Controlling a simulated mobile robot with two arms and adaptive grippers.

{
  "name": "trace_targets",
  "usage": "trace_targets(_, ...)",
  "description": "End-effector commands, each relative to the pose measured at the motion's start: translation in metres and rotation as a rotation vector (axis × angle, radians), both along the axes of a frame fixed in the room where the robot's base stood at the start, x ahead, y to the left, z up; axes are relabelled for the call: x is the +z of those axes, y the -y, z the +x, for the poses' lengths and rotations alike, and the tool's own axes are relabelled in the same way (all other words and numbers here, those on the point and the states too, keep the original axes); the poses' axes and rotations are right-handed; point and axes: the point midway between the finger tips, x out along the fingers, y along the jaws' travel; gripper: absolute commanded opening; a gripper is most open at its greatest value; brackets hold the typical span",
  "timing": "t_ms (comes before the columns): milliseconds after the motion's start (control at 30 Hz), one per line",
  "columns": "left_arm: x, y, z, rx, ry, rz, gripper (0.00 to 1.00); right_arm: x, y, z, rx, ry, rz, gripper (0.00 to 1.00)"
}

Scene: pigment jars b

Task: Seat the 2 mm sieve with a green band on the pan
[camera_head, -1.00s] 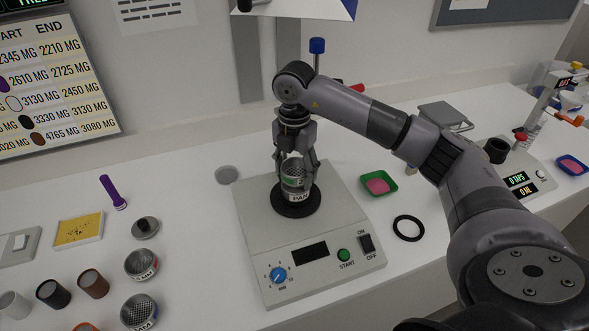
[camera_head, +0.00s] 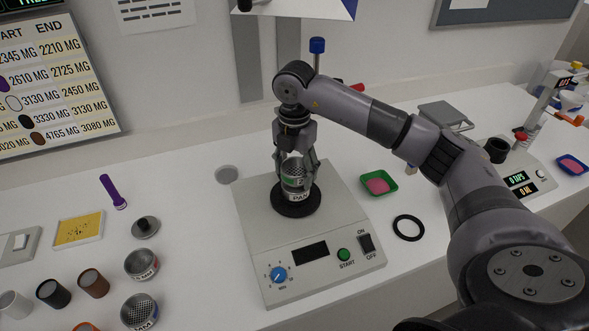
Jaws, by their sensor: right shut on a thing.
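The sieve with a green band (camera_head: 293,181) is a small metal cylinder between the fingers of my right gripper (camera_head: 297,171), which is shut on it. It is upright directly above the pan (camera_head: 299,197), whose white label shows below it. The pan stands on the round black plate of the shaker (camera_head: 258,248). The sieve looks to meet the pan's top, but the fingers hide part of the join, so I cannot tell if it is fully seated. My left gripper is not in view.
Two other sieves (camera_head: 141,264) (camera_head: 139,311), a lid with a black knob (camera_head: 145,227) and several jars (camera_head: 94,283) stand at the left. A black ring (camera_head: 408,227) and a green tray (camera_head: 379,185) lie right of the shaker. Bare table lies left of the shaker.

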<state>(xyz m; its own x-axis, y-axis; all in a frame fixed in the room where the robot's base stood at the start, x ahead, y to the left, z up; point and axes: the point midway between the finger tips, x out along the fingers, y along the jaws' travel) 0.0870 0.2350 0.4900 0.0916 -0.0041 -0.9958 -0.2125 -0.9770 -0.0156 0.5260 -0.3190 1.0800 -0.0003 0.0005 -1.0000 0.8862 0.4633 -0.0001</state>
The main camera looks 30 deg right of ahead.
Motion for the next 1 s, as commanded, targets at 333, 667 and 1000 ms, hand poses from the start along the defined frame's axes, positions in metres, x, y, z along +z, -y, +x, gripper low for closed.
trace_targets(333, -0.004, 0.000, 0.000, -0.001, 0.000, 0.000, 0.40, -0.004, 0.000, 0.000, 0.000, 0.000, 0.000, 0.29)
trace_targets(667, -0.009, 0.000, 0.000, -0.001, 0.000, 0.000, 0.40, -0.013, 0.000, 0.000, 0.000, 0.001, 0.000, 0.29)
trace_targets(1000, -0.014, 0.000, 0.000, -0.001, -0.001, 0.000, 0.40, -0.020, 0.000, 0.000, 0.000, 0.000, 0.000, 0.29)
